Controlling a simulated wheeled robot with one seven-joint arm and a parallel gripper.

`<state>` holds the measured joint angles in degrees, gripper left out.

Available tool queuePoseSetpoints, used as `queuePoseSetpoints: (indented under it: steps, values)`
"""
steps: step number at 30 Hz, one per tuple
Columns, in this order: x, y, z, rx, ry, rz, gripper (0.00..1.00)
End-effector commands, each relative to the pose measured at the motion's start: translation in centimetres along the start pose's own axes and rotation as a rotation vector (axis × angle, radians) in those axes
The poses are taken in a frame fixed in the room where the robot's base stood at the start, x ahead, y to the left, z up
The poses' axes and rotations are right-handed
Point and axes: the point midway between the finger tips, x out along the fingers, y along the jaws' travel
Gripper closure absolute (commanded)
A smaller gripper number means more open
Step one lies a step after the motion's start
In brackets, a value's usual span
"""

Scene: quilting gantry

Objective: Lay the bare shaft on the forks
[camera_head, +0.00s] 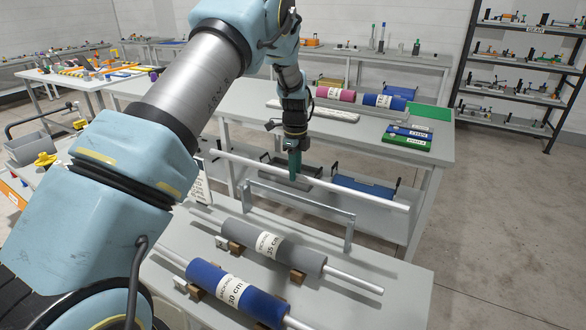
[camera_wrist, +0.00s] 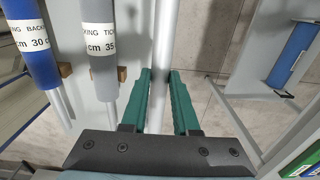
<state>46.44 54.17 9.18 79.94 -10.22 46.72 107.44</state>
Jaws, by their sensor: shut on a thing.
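My gripper (camera_head: 295,172), with green fingers, is shut on the bare shaft (camera_head: 358,193), a long pale rod, near its middle. In the wrist view the shaft (camera_wrist: 163,45) runs lengthwise between the two fingers (camera_wrist: 165,95). The shaft looks roughly level and carries no roll. A grey upright frame (camera_head: 300,200) with two posts stands on the front table, just below and in front of the shaft in the head view. It may be the forks; I cannot make out fork notches, or whether the shaft touches it.
A grey roll (camera_head: 265,243) and a blue roll (camera_head: 235,292), both labelled and on shafts, lie on wooden blocks on the front table (camera_head: 395,285). Behind, a bench (camera_head: 440,150) holds pink and blue rolls; a blue tray (camera_head: 365,187) sits beneath. Floor at right is clear.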

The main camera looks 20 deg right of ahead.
Motion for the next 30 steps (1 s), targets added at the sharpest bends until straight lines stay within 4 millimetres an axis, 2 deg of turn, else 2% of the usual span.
queuePoseSetpoints:
  steps: [11,30]
  values:
    - [-0.1,0.0,0.4,-0.001,0.003,-0.004,1.0]
    - [4.2,0.0,0.3,0.0,0.002,-0.002,1.0]
